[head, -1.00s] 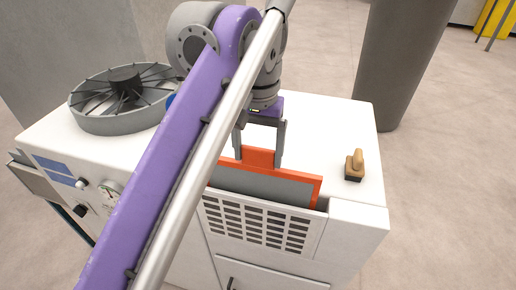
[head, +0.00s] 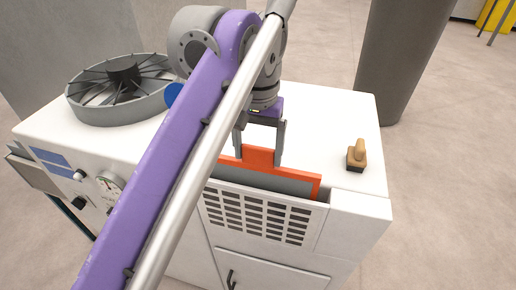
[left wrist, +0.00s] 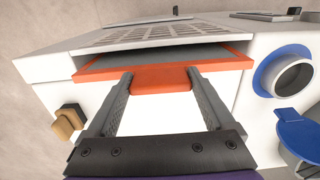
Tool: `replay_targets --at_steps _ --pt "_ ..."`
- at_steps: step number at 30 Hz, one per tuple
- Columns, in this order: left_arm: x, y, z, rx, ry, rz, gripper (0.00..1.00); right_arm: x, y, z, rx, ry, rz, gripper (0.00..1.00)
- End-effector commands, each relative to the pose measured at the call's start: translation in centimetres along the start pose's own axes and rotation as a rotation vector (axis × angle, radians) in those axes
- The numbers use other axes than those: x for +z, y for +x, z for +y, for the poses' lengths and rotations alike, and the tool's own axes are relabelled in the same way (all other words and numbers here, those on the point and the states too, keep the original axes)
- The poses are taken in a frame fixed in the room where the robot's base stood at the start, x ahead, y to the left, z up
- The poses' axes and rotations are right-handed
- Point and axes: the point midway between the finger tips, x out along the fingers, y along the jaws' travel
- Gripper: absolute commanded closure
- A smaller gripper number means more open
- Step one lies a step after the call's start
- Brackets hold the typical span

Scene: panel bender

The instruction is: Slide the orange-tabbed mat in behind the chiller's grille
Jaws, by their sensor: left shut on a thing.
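The mat has an orange frame with a raised orange tab (head: 258,158) and a grey face (head: 280,181). It stands upright, partly down in the slot behind the chiller's slatted grille (head: 258,217); its lower part is hidden. My left gripper (head: 260,160) is shut on the orange tab from above. In the left wrist view its two fingers (left wrist: 160,82) sit at either side of the tab (left wrist: 162,78), and the grille (left wrist: 150,32) lies just beyond the mat. My right gripper is not in view.
The white chiller top (head: 325,130) carries a wooden-handled brush (head: 357,156) at the right and a round grey fan (head: 120,95) at the left. A blue-rimmed port (left wrist: 290,72) shows in the wrist view. A grey column (head: 405,55) stands behind.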

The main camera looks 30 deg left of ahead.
Motion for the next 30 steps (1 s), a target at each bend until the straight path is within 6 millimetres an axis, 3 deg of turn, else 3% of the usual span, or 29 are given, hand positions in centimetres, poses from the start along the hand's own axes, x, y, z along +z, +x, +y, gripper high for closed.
replay_targets --at_steps 2,3,5,12,16,30 --pt "0.0 0.0 0.0 0.000 0.000 0.000 1.00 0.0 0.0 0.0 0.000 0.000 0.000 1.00" --pt "0.0 0.0 0.0 0.000 0.000 0.000 0.09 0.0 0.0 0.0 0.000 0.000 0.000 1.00" --pt "0.0 0.0 0.0 0.000 0.000 0.000 0.00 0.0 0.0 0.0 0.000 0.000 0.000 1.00" --pt "0.0 -0.1 0.0 0.000 0.000 0.000 0.00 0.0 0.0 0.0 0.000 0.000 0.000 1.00" --pt "0.0 -1.2 0.0 0.000 0.000 0.000 0.00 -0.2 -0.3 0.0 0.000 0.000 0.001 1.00" --pt "0.0 -9.8 0.0 0.000 0.000 0.000 0.00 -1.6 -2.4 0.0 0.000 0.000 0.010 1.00"
